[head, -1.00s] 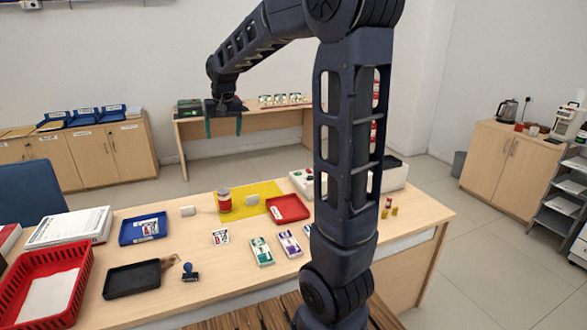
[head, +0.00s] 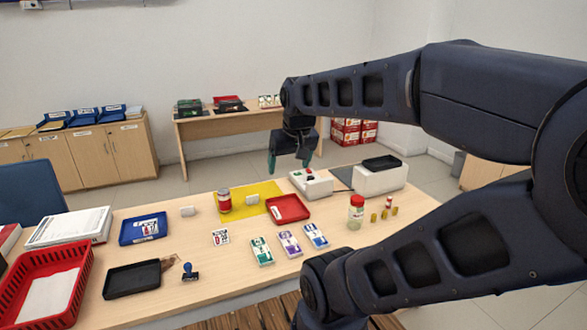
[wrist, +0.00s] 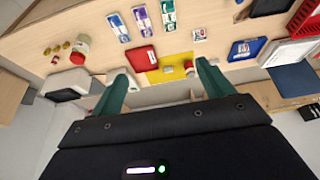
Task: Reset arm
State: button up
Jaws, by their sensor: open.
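My gripper (head: 288,163) hangs above the far edge of the counter (head: 210,275) in the head view, near the white device with buttons. Its two green fingers are apart with nothing between them. In the wrist view my gripper (wrist: 163,88) also shows open and empty, with the yellow mat (wrist: 170,68) and red tray (wrist: 143,58) beyond the fingertips. My arm crosses the right side of the head view and hides part of the room there.
The counter holds a jar with a red lid (head: 356,212), banknote bundles (head: 290,243), a blue tray (head: 143,229), a black tray (head: 132,279), a stamp (head: 189,271) and a red basket (head: 45,290). White machines (head: 379,178) stand at its far right. Open air surrounds my gripper.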

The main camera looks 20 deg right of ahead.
jog(key=shift+s+d+f, duration=0.25)
jog(key=shift+s+f, duration=0.25)
jog(key=shift+s, duration=0.35)
